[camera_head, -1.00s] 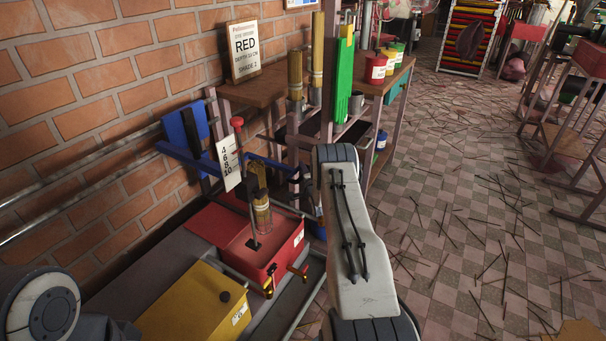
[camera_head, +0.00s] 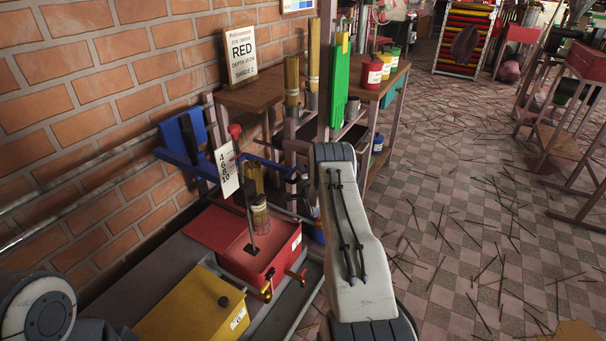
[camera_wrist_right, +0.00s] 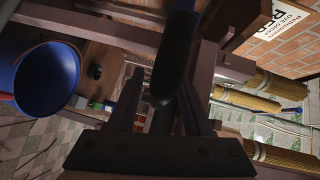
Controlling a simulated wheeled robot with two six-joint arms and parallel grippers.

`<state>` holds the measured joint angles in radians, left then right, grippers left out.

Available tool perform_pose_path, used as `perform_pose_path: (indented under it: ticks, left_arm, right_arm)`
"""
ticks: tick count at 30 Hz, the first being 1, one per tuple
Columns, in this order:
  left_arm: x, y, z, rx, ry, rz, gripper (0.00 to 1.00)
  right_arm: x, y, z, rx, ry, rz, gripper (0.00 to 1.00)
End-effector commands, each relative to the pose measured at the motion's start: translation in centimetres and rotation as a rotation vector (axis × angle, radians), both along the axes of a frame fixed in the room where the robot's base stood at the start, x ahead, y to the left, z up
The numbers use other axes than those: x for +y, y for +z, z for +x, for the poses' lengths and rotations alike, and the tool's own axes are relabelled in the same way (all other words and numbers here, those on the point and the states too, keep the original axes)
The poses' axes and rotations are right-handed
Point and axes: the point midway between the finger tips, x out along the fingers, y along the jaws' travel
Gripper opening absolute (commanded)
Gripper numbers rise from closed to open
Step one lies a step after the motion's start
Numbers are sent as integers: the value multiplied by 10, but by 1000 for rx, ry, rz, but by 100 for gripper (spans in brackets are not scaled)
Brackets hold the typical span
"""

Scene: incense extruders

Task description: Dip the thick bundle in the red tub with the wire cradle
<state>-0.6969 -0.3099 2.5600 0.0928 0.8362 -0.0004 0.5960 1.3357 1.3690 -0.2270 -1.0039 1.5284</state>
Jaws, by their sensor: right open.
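The red tub (camera_head: 272,262) stands on the low bench by the brick wall. A wire cradle (camera_head: 261,221) stands at the tub's top, with a tan stick bundle (camera_head: 255,180) upright in it. I cannot tell how deep the bundle sits. Two more bundles, one (camera_head: 291,80) and another (camera_head: 313,68), stand at the rack behind; I cannot tell which bundle is thickest. My right gripper (camera_head: 297,178) is open, dark and partly hidden by my arm, right of the cradle. My left gripper is out of view.
A yellow tub (camera_head: 190,306) stands in front of the red one. A number plate (camera_head: 227,170) and a red-knobbed rod (camera_head: 235,131) rise beside the cradle. A RED sign (camera_head: 241,54) stands on a shelf. A green board (camera_head: 340,88) rises behind. The tiled floor right is littered with sticks.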

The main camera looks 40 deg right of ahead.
Motion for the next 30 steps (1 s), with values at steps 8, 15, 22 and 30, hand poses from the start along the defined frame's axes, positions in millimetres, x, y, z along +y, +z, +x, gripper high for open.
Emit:
perform_pose_path:
  ticks: [8, 15, 22, 30]
  left_arm:
    - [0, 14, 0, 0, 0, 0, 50]
    - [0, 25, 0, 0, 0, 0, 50]
    - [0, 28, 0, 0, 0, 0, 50]
    - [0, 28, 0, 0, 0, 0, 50]
  right_arm:
    - [13, 8, -34, 3, -2, 2, 50]
    - [29, 13, -74, 2, -5, 2, 50]
    - [38, 14, -93, 2, -3, 1, 50]
    - [38, 14, -95, 0, -3, 1, 50]
